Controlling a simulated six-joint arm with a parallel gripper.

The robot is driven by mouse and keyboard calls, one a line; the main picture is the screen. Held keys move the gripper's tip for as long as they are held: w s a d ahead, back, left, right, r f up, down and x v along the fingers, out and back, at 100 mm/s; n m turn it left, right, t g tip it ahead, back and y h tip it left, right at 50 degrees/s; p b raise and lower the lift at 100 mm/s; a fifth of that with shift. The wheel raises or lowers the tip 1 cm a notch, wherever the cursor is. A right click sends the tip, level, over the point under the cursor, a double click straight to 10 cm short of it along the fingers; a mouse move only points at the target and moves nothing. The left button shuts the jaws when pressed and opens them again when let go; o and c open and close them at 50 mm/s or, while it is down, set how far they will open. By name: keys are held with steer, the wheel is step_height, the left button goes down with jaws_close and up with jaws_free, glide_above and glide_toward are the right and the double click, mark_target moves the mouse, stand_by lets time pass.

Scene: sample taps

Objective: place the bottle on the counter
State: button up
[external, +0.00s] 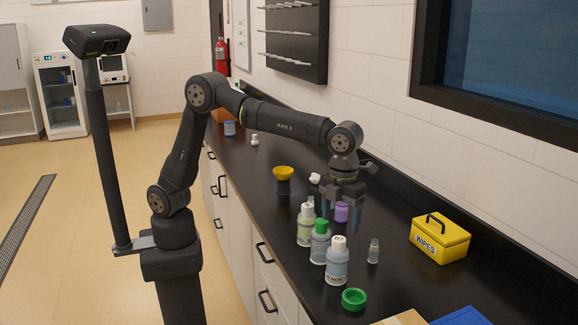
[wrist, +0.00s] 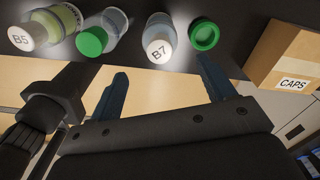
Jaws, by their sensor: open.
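Three bottles stand upright in a row on the black counter (external: 400,285). The far one is a white-capped bottle (external: 306,228), marked B5 (wrist: 22,38) in the wrist view. The middle one is a green-capped bottle (external: 319,245), also in the wrist view (wrist: 103,33). The near one is a white-capped bottle (external: 337,265), marked B7 (wrist: 160,42). I cannot tell which bottle the task means. My gripper (external: 345,218) points down above the counter, just behind the row. Its two fingers (wrist: 162,85) are apart, with nothing between them.
A green ring-shaped cap (external: 354,299) lies near B7. A small clear vial (external: 373,252) and a purple-topped item (external: 341,212) stand close to my gripper. A yellow wipes box (external: 440,240) is at right. A cardboard CAPS box (wrist: 287,55) is at the near end.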

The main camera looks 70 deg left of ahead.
mark_target(337, 237)
steer(key=shift+r, duration=1.4)
step_height(337, 237, down, 12)
steer(key=shift+r, duration=1.8)
steer(key=shift+f, duration=0.15)
